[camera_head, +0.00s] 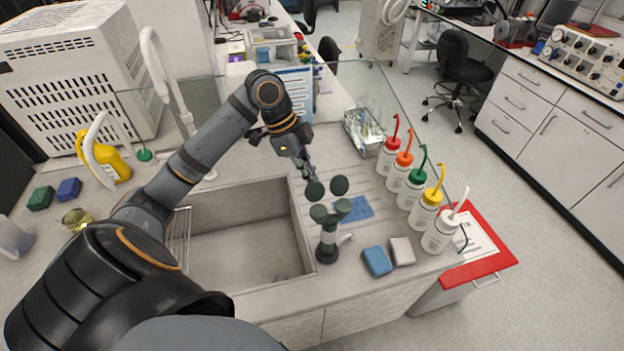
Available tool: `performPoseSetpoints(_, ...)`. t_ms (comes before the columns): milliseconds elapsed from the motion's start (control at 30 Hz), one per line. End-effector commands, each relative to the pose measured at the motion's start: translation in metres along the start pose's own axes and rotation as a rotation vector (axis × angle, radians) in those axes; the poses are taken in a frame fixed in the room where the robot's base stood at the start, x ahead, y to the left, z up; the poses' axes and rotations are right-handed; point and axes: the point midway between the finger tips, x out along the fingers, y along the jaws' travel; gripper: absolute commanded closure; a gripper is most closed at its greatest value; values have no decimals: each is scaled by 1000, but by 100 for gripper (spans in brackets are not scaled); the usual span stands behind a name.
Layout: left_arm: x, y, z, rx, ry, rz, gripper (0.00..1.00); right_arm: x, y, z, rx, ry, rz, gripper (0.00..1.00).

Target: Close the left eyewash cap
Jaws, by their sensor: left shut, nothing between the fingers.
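A dark green eyewash (328,236) stands on the counter just right of the sink, with two spray heads on top. The left cap (314,191) is a dark disc standing up behind and above the left head (318,213); it looks open. The right cap (340,185) also stands up, apart from the right head (343,206). My left gripper (309,176) is shut and empty, its fingertips pointing down just behind the left cap's upper edge. I cannot tell whether they touch it. My right gripper is not in view.
The sink (240,287) lies left of the eyewash. Several wash bottles with coloured tops, such as the white-topped bottle (440,232), line the right edge. A blue sponge (377,261) and a grey sponge (402,251) lie in front of them. A blue cloth (361,210) lies behind the eyewash.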

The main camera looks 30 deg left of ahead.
Motion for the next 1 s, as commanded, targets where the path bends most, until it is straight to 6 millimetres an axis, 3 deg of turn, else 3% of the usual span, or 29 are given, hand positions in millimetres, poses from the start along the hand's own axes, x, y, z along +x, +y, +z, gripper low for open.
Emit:
performPoseSetpoints(567, 0, 0, 0, 0, 0, 0, 100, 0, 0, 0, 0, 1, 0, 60)
performPoseSetpoints(1000, 11, 0, 5, 1, 0, 0, 100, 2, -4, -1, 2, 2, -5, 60)
